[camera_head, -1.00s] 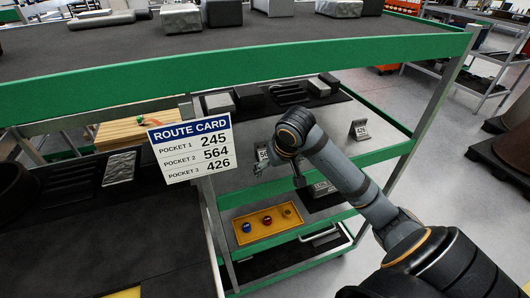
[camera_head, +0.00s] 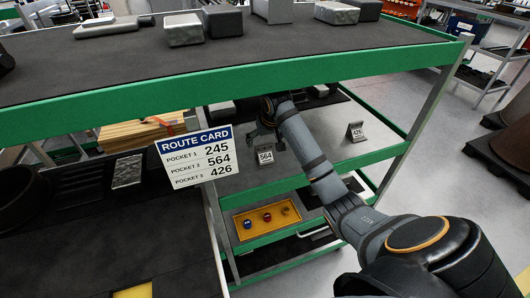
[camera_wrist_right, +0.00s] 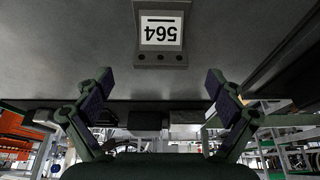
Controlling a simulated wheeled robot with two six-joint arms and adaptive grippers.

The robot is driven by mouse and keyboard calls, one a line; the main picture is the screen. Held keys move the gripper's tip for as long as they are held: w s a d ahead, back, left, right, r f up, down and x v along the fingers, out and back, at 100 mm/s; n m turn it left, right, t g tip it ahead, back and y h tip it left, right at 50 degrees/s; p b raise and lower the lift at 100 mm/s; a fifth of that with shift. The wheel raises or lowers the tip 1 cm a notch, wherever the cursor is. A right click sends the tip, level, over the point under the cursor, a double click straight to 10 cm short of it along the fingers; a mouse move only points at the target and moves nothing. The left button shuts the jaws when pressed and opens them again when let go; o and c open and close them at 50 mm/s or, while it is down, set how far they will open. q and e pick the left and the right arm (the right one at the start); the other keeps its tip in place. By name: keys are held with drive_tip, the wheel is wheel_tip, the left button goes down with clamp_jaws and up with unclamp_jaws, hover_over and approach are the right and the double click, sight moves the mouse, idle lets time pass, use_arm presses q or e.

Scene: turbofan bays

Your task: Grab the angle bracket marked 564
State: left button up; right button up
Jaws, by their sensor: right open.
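The angle bracket marked 564 (camera_head: 265,157) stands on the grey middle shelf of the green cart, its label facing me. In the right wrist view, the same bracket (camera_wrist_right: 161,58) shows upside down at the top, centred between the finger lines but beyond the fingertips. My right gripper (camera_wrist_right: 158,84) is open with nothing between its fingers. My left gripper is not in view. The route card (camera_head: 197,157) lists 245, 564 and 426.
Another bracket marked 426 (camera_head: 357,132) stands to the right on the same shelf. The green top shelf edge (camera_head: 250,90) overhangs my arm. A yellow tray (camera_head: 267,220) with coloured parts is on the lower level. Dark and grey blocks lie at the shelf's back.

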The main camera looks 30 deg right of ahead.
sight(264, 145)
drive_tip(key=p+x, duration=0.2)
drive_tip(key=x, duration=0.3)
drive_tip(key=shift+f, duration=0.1)
drive_tip(key=c, duration=1.4)
drive_tip(key=shift+r, duration=0.2)
drive_tip(key=shift+r+b, duration=0.65)
drive_tip(key=shift+b, duration=0.25)
drive_tip(key=shift+s+a+r+b, duration=0.15)
drive_tip(key=shift+s+r+b, duration=0.5)
drive_tip(key=shift+b, duration=0.2)
drive_tip(key=shift+s+a+r+b, duration=0.1)
drive_tip(key=shift+s+a+b, duration=0.85)
drive_tip(key=shift+s, duration=1.75)
drive_tip(key=shift+s+a+r+b, duration=0.1)
drive_tip(key=shift+s+a+b, duration=0.8)
drive_tip(key=shift+s, duration=1.8)
drive_tip(key=shift+s+a+r+b, duration=0.1)
drive_tip(key=shift+s+a+b, duration=0.4)
drive_tip(key=shift+s+b, duration=1.55)
